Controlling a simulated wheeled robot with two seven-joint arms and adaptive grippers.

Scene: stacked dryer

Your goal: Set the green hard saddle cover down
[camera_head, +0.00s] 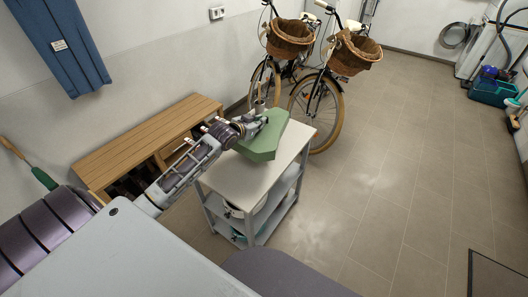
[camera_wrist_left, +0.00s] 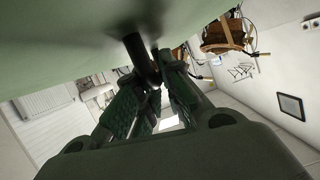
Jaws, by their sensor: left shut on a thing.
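The green hard saddle cover (camera_head: 262,144) is a smooth, angular shell over the far half of the white trolley's top (camera_head: 232,178). I cannot tell whether it touches the top. The arm hides part of the cover. In the left wrist view, the cover's pale green surface (camera_wrist_left: 90,35) fills the upper part, and the left gripper's dark fingers (camera_wrist_left: 150,65) meet at it. My right gripper is not in view.
Two bicycles with wicker baskets (camera_head: 288,38) stand behind the trolley. A slatted wooden bench (camera_head: 150,140) runs along the left wall. The trolley's lower shelves (camera_head: 268,212) hold a few items. The near part of the trolley top is bare. The tiled floor to the right is open.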

